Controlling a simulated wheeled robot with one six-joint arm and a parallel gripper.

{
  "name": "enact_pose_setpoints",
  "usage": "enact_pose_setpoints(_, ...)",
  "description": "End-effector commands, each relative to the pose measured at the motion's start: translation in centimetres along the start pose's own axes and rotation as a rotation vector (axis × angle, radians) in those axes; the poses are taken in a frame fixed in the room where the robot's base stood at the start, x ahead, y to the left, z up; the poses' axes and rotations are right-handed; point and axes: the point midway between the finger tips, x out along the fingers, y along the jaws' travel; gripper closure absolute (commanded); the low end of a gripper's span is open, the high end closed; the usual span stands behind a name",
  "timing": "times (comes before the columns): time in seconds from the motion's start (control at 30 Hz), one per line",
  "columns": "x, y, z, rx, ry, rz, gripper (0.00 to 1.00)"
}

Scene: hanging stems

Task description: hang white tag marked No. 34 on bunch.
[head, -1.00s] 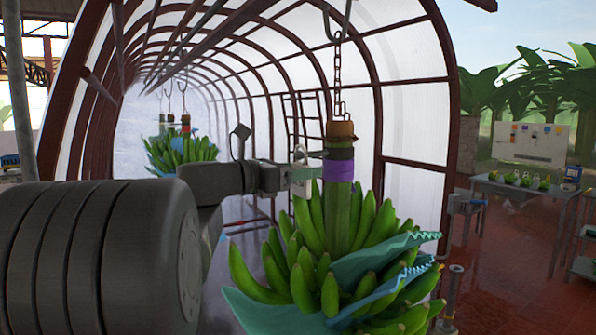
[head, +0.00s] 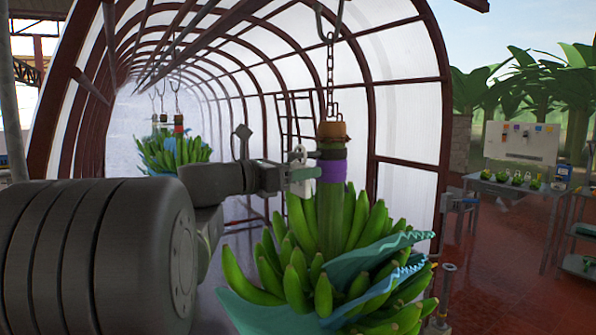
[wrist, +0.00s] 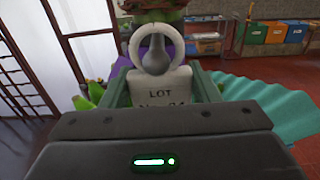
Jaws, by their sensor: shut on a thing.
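The white tag (wrist: 158,88) has a round loop (wrist: 157,27) at its top. In the wrist view its lettering reads LOT, with a lower line partly hidden. My gripper (wrist: 160,103) is shut on the tag, which also shows in the head view (head: 298,155). The banana bunch (head: 320,255) hangs by its stem (head: 331,215), with a purple band (head: 331,170) and a dark band (head: 331,153) above it. A grey rounded peg (wrist: 157,55) shows through the loop; whether the loop is around it or only in front, I cannot tell. My gripper is just left of the stem.
A chain (head: 330,75) holds the bunch from above. Blue-green sheeting (head: 370,260) sticks out among the fruit. Another bunch (head: 170,150) hangs farther back left. A table (head: 515,187) stands at the far right, with open floor before it.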

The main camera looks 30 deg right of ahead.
Motion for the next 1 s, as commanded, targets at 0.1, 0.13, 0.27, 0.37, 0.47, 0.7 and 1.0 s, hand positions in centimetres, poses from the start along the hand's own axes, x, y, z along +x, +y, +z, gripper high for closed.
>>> enact_pose_setpoints(0.1,0.0,0.0,0.0,0.000,0.000,0.000,0.74)
enact_pose_setpoints(0.13,0.0,0.0,0.0,0.000,0.000,0.000,0.74)
enact_pose_setpoints(0.27,0.2,0.0,0.0,0.000,0.000,-0.001,0.74)
enact_pose_setpoints(0.37,0.4,0.0,0.0,0.000,0.000,-0.001,0.74)
enact_pose_setpoints(0.47,0.6,-0.1,0.0,0.000,0.000,-0.002,0.74)
enact_pose_setpoints(0.7,1.0,0.0,0.0,-0.001,0.000,-0.001,0.74)
enact_pose_setpoints(1.0,1.0,0.0,0.0,0.000,0.000,0.000,0.74)
